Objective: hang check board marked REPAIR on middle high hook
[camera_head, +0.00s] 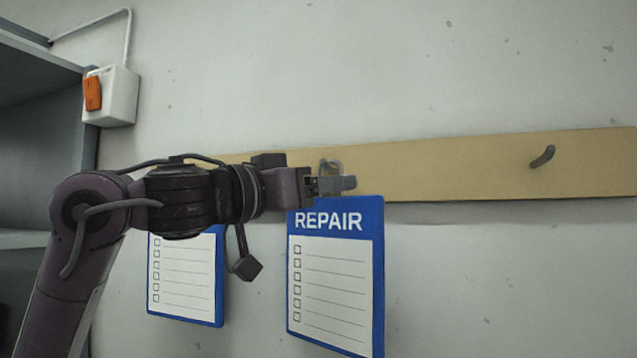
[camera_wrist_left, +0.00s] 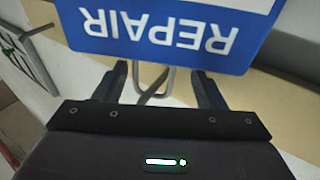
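The check board marked REPAIR (camera_head: 336,275) has a blue header and frame and a white checklist sheet. It hangs upright against the wall, just below the wooden rail. It shows upside down in the left wrist view (camera_wrist_left: 180,30). My left gripper (camera_head: 340,184) is at the board's top edge, in front of the rail. In the left wrist view its fingers (camera_wrist_left: 163,78) are apart, with a bent grey metal piece (camera_wrist_left: 153,90) between them and touching neither. I cannot tell how much of that piece is the hook or the board's hanger. My right gripper is not in view.
The wooden rail (camera_head: 450,170) runs along the wall, with an empty hook (camera_head: 543,157) at right. A second check board (camera_head: 185,280) hangs at left, its header hidden behind my arm. A grey shelf (camera_head: 35,120) and a white switch box (camera_head: 120,96) stand at left.

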